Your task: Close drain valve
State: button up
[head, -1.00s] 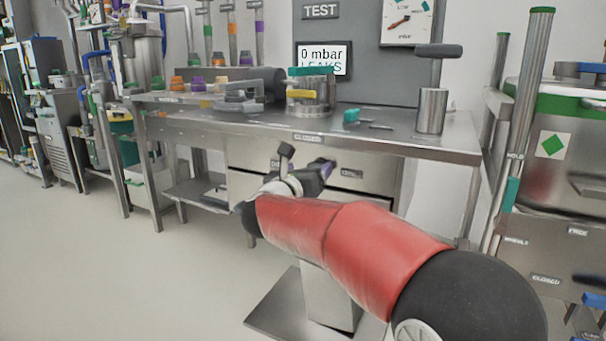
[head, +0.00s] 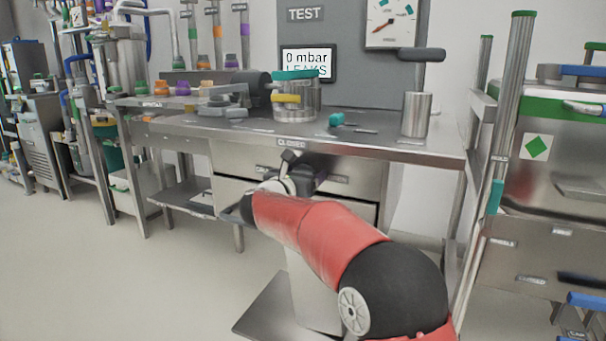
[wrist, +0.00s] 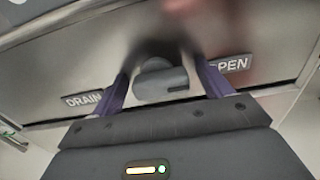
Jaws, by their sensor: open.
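The drain valve's dark grey handle (wrist: 160,82) shows in the wrist view on a steel panel, between a DRAIN label (wrist: 83,99) and an OPEN label (wrist: 230,64). My gripper (wrist: 163,85) is open, with one purple finger on each side of the handle. I cannot tell whether the fingers touch it.
The steel bench (head: 395,146) carries a lidded pot (head: 296,104), a small teal part (head: 336,119) and a steel cylinder with a T-handle (head: 416,114). A screen (head: 308,62) behind reads 0 mbar. A green-rimmed vessel (head: 555,150) stands right. The floor at left is clear.

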jog(key=c, duration=1)
jog(key=shift+n, duration=0.3)
jog(key=n+p, duration=0.1)
jog(key=n, duration=0.2)
jog(key=shift+r, duration=0.15)
jog(key=n+p, duration=0.1)
jog(key=n, duration=0.4)
jog(key=shift+a+r+p, duration=0.1)
jog(key=shift+a+p, duration=0.05)
jog(key=shift+p, duration=0.25)
jog(key=n+p, duration=0.2)
jog(key=n, duration=0.2)
jog(key=shift+w+n+p, duration=0.1)
jog(key=shift+n+p, duration=0.2)
jog(key=n+p, duration=0.1)
jog(key=n, duration=0.1)
jog(key=n+p, duration=0.1)
jog(key=n, duration=0.1)
jog(key=shift+a+n+p, duration=0.2)
jog(key=shift+n+p, duration=0.1)
jog(key=shift+p, duration=0.05)
